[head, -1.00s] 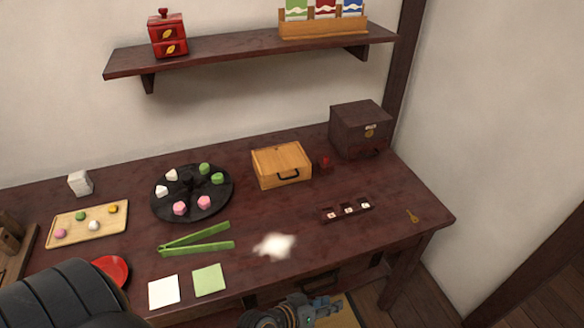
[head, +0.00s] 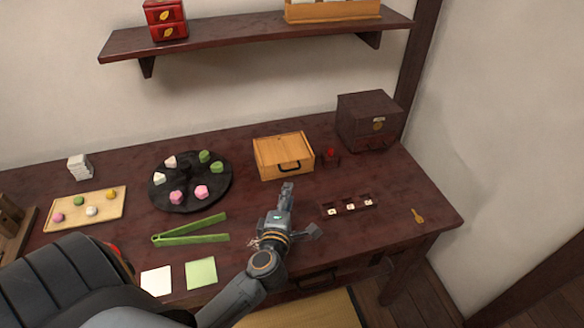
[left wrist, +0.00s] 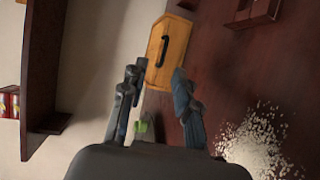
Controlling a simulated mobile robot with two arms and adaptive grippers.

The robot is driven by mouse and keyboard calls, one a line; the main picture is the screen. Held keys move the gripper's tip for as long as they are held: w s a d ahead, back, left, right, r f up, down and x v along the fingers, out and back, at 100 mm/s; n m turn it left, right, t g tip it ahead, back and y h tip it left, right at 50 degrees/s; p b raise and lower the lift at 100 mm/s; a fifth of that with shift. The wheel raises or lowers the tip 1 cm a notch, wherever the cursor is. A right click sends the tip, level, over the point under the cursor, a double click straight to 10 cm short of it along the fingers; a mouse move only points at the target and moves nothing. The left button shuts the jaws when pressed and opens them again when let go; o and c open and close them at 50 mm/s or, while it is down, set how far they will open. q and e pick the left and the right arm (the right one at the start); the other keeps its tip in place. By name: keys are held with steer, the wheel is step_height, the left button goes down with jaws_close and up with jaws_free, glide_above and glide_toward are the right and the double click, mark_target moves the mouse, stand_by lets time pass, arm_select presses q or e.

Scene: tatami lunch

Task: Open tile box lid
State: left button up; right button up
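A light wooden box (head: 284,156), which I take to be the tile box, stands closed at the back of the dark table. A black handle (head: 289,167) is on its near side. My left gripper (head: 287,188) is just in front of the box, apart from it. In the left wrist view the wooden box (left wrist: 172,62) and its handle (left wrist: 157,52) show beyond the fingers. The left gripper (left wrist: 156,76) is open there, with nothing between its fingertips. My right gripper is in neither view.
A dark chest (head: 369,120) stands right of the box. A tile rack (head: 348,205) and a key (head: 418,215) lie at the right. A round black tray (head: 158,204) with sweets and green tongs (head: 190,230) lie left.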

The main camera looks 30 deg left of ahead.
mark_target(291, 170)
arm_select(q)
steer(key=shift+s+a+f+n+g, duration=0.1)
steer(key=shift+a+f+n+g, duration=0.2)
steer(key=shift+a+f+n, duration=0.1)
steer(key=shift+a, duration=0.1)
steer(key=b+x, duration=0.1)
steer(key=x, duration=1.2)
steer(key=shift+w+a+f, duration=0.1)
steer(key=shift+w+a, duration=0.15)
steer(key=shift+c, duration=0.2)
jaws_close()
steer(key=shift+s+d, duration=0.1)
